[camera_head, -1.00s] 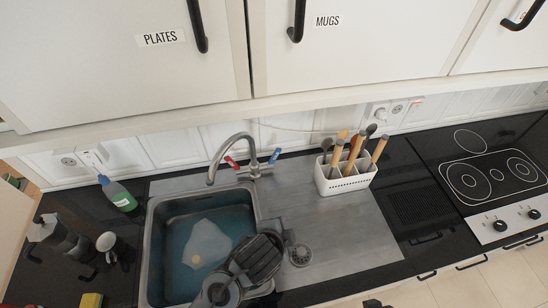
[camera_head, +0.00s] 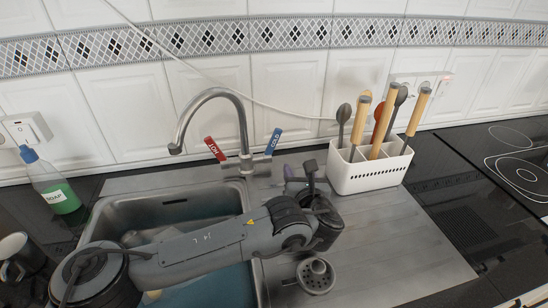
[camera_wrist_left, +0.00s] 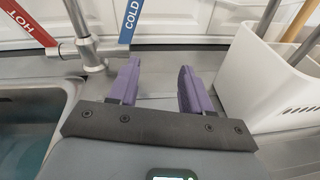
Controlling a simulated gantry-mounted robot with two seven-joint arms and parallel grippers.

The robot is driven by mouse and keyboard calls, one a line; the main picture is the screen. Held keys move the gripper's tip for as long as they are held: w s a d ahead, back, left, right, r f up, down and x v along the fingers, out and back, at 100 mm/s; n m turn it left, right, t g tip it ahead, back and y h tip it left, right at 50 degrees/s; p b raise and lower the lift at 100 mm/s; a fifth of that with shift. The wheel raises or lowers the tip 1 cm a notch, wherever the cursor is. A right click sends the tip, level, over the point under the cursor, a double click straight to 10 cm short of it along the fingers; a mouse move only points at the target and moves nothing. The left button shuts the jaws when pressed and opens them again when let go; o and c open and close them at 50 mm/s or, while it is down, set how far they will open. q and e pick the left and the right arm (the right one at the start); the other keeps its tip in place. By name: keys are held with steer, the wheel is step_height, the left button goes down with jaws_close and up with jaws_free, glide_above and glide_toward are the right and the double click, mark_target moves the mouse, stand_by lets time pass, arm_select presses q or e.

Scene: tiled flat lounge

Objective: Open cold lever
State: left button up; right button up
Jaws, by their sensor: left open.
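The cold lever is a blue handle marked COLD (camera_head: 273,141) on the right side of the tap (camera_head: 244,165), tilted upright. It also shows at the top of the left wrist view (camera_wrist_left: 130,20). The red HOT lever (camera_head: 215,149) is on the left side. My left gripper (camera_wrist_left: 156,86) is open and empty, its two purple fingers pointing toward the wall, below and right of the blue lever and apart from it. In the head view my left arm reaches across the sink and partly hides the gripper. My right gripper is not in view.
A white utensil holder (camera_head: 369,176) stands close to the right of my left gripper. The sink (camera_head: 110,216) is at left, and a green soap bottle (camera_head: 52,183) stands beyond it. A hob (camera_head: 522,165) is at far right.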

mark_target(276, 138)
arm_select(q)
steer(key=w+a+r+b, duration=0.1)
steer(key=w+a+b, duration=0.1)
steer(key=w, duration=0.2)
steer(key=w+a+m+t+y+b, duration=0.1)
steer(key=w+a+b, duration=0.1)
steer(key=w, duration=0.2)
steer(key=w+a+r+y+b, duration=0.1)
steer(key=w+b, duration=0.1)
steer(key=w, duration=0.2)
steer(key=shift+a+r+m+t, duration=0.3)
steer(key=shift+a+t, duration=0.1)
steer(key=shift+b+x, duration=0.4)
steer(key=shift+x, duration=0.65)
steer(key=shift+w, duration=0.2)
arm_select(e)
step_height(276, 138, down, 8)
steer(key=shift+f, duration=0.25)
arm_select(q)
jaws_close()
